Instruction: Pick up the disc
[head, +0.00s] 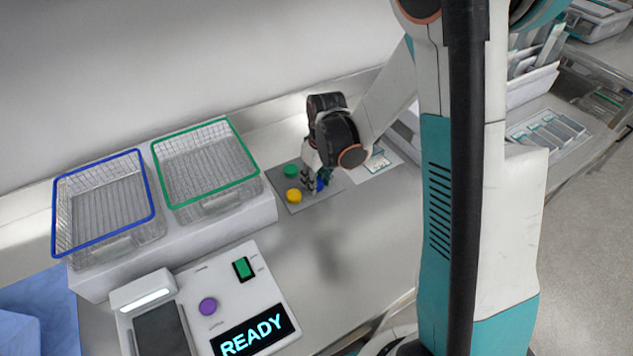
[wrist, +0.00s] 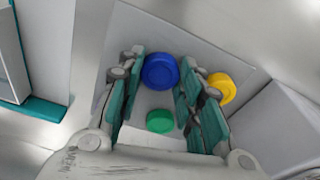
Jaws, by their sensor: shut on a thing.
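A blue disc (head: 321,185) is between the fingertips of my gripper (head: 317,181) at the grey mat (head: 292,207). In the wrist view the blue disc (wrist: 160,72) sits between the teal finger pads, and my gripper (wrist: 158,80) is shut on it. I cannot tell whether the disc is clear of the mat. A green disc (head: 291,171) and a yellow disc (head: 293,196) lie on the mat to the left. In the wrist view the green disc (wrist: 159,121) shows nearer the palm and the yellow disc (wrist: 221,87) outside the right finger.
A blue-rimmed basket (head: 104,206) and a green-rimmed basket (head: 206,168) stand on a raised white block at left. A console (head: 240,290) with a purple round part and a READY display is in front. The counter right of the console is clear.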

